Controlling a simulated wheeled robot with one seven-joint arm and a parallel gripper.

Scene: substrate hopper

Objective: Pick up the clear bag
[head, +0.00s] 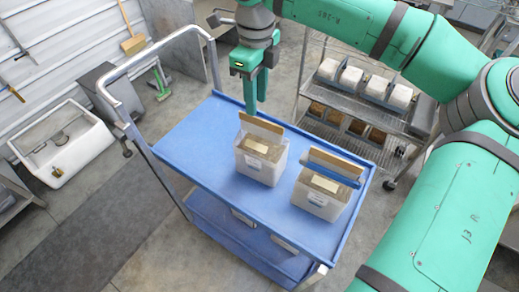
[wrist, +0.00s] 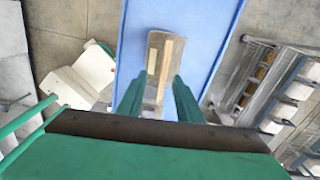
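Two clear, block-shaped bags with brown contents, pale labels and tan strips standing along their tops are on the blue cart (head: 190,150). The left bag (head: 262,165) is nearer my gripper; the right bag (head: 322,200) also has a blue strip along its top. I cannot tell which one the task means. My gripper (head: 256,106) points down just behind and above the left bag, its fingers apart and empty. In the wrist view, one bag (wrist: 155,45) shows ahead, between and beyond the open fingertips (wrist: 158,80).
The cart's silver handle (head: 125,100) rises at its left. A metal rack (head: 345,115) with several white-topped blocks stands behind at right. A white tub (head: 65,145) and a grey bin (head: 108,90) sit left. The cart's left half is clear.

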